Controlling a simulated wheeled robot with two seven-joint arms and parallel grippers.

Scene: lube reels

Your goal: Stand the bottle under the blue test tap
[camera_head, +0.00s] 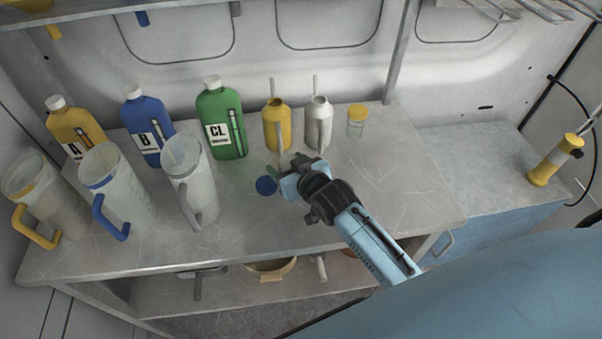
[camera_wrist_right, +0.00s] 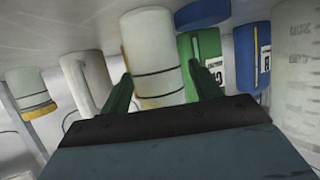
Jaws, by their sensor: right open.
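My right gripper (camera_head: 287,170) is low over the middle of the workbench. In the right wrist view the open fingers (camera_wrist_right: 156,92) reach to either side of a pale cylinder with dark bands (camera_wrist_right: 150,55), which looks like a bottle. I cannot tell whether they touch it. The head view does not clearly show this cylinder; the gripper probably hides it. My left gripper is not in view.
A yellow tap (camera_head: 53,32) hangs farther left. Yellow, blue (camera_head: 148,128) and green (camera_head: 222,122) jugs stand at the back, with clear pitchers (camera_head: 190,180) before them. Yellow and white cans (camera_head: 318,125) and a yellow-lidded jar (camera_head: 357,120) stand behind the gripper. The bench's right side is clear.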

